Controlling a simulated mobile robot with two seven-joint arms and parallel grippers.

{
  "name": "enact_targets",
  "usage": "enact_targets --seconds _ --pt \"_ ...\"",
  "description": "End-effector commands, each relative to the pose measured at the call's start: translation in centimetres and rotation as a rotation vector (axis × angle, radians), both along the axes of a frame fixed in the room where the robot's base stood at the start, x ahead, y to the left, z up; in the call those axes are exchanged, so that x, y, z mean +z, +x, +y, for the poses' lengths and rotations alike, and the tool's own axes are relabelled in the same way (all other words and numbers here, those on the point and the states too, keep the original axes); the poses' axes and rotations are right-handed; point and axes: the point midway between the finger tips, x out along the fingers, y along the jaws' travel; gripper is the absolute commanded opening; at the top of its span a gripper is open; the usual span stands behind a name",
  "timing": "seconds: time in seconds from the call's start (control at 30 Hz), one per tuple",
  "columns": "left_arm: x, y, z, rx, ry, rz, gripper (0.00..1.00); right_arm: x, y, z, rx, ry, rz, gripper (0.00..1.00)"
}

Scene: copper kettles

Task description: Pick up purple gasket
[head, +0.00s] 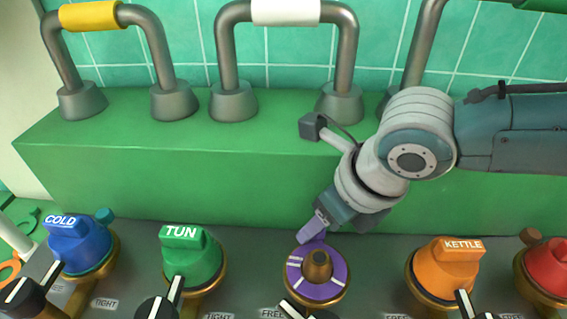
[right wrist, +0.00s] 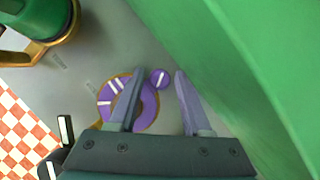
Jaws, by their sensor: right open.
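The purple gasket (head: 336,277) is a flat ring with white marks, seated on a brass-coloured base around a brown stem (head: 318,262) in the head view. It also shows in the right wrist view (right wrist: 150,102), partly covered by one finger. A small round purple piece with a white line (right wrist: 161,78) sits at the ring's edge, between the fingertips. My right gripper (head: 313,232) is open and empty, pointing down at the ring's far edge; its two fingers (right wrist: 159,71) stand apart around the small piece. Whether either finger touches it I cannot tell. My left gripper is not in view.
Green TUN (head: 190,252) and blue COLD (head: 78,246) valves stand left; orange KETTLE (head: 446,270) and red (head: 550,265) valves stand right. Black levers stick up in front. A green ledge (head: 150,150) with grey pipes (head: 226,60) rises close behind the gripper.

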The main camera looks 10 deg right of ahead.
Motion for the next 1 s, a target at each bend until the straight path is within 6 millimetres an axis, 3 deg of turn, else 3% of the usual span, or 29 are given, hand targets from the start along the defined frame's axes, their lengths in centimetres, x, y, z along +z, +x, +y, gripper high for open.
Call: enact_targets --seconds 0.2,0.63,1.0 --pt "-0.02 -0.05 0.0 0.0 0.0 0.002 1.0 -0.02 0.01 0.0 -0.001 0.0 0.0 0.49" --pt "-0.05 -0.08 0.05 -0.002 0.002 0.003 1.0 0.0 0.0 -0.02 -0.001 0.0 0.001 0.01" --pt "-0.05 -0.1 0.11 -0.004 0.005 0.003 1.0 0.03 0.01 -0.02 -0.001 0.0 0.001 0.0"
